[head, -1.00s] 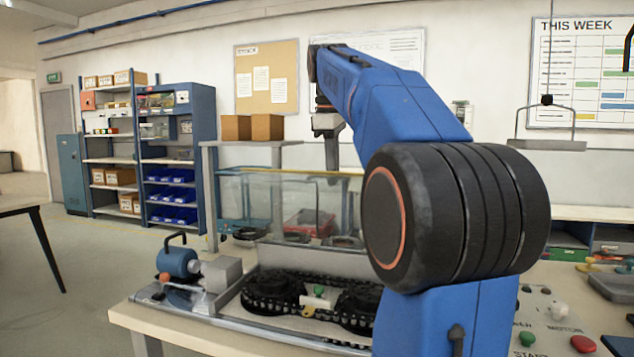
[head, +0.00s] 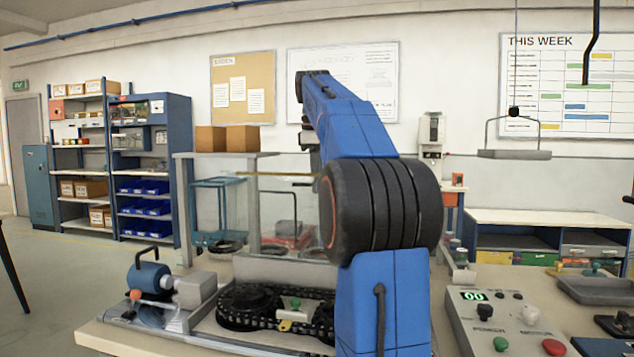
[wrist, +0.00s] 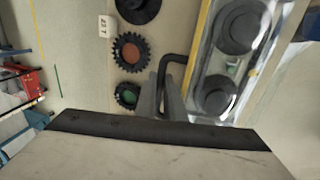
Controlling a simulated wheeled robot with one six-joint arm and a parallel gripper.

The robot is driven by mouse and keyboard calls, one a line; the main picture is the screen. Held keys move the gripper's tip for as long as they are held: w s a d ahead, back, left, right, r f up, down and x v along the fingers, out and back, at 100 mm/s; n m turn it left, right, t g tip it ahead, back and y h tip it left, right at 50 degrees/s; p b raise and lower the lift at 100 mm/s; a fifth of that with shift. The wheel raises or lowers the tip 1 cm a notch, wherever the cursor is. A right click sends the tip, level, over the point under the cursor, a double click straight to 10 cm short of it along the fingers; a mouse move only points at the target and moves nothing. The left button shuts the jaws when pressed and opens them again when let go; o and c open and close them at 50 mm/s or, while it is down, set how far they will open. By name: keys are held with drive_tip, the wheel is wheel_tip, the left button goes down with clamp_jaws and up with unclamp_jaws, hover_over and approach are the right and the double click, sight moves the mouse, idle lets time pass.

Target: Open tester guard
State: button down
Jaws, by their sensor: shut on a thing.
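The tester's clear guard (head: 272,212) stands raised behind the chain track in the head view, its yellow edge (head: 276,174) on top. Its exact tilt is hard to tell. In the wrist view the yellow edge (wrist: 200,50) runs beside the track, with a black bent handle (wrist: 176,59) next to it. My gripper (wrist: 167,85) is shut on this handle. In the head view my arm hides the gripper and the guard's right part. The tester's chain and two dark sprockets (head: 245,304) sit on its base below the guard.
A blue motor (head: 149,278) stands at the tester's left end. A control box (head: 510,318) with buttons is at the right. Gears (wrist: 130,52) lie on the table beside the guard. A hanging tray (head: 514,154) is at upper right. Open floor lies to the left.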

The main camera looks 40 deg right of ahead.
drive_tip(key=shift+r, duration=0.15)
drive_tip(key=c, duration=1.8)
unclamp_jaws()
drive_tip(key=shift+a, duration=0.1)
drive_tip(key=shift+c, duration=0.2)
drive_tip(key=shift+r, duration=0.1)
wheel_tip(320, 180, up, 7)
drive_tip(key=a, duration=0.1)
drive_tip(key=shift+s, duration=0.4)
drive_tip(key=shift+a, duration=0.1)
drive_tip(key=shift+c, duration=0.7)
